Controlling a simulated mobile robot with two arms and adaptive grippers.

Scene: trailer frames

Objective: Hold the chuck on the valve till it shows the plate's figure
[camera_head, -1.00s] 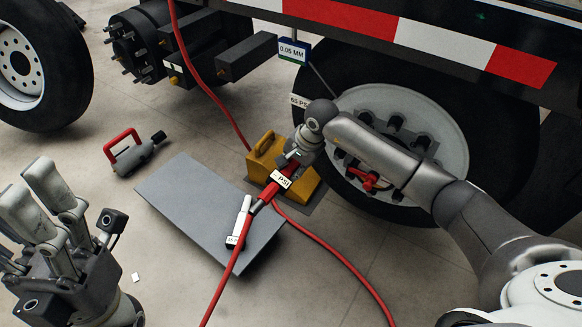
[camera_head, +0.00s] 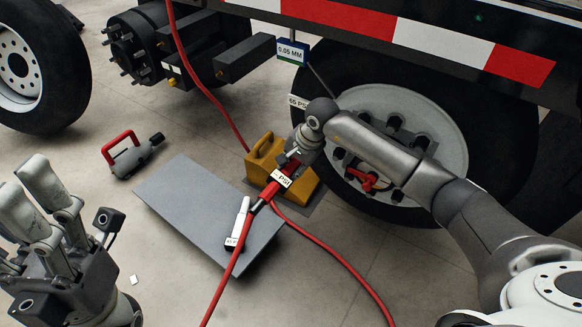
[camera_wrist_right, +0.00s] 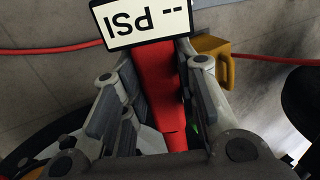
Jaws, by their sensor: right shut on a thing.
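My right gripper (camera_head: 286,165) is shut on the red inflator chuck (camera_head: 266,196). In the right wrist view its fingers (camera_wrist_right: 150,115) stand on either side of the red body (camera_wrist_right: 152,85). The chuck's white display (camera_wrist_right: 143,20) appears upside down there and reads "-- PSI". The plate (camera_head: 298,102) by the tyre reads "65 PSI", partly covered by my arm. I cannot make out the valve. My left gripper (camera_head: 75,205) is open and empty at lower left.
A yellow wheel chock (camera_head: 262,160) stands by the tyre, close behind the chuck. A grey board (camera_head: 185,200) lies on the floor with a white labelled stick (camera_head: 240,222). Red hoses (camera_head: 335,255) cross the floor. A red-handled tool (camera_head: 135,155) lies left.

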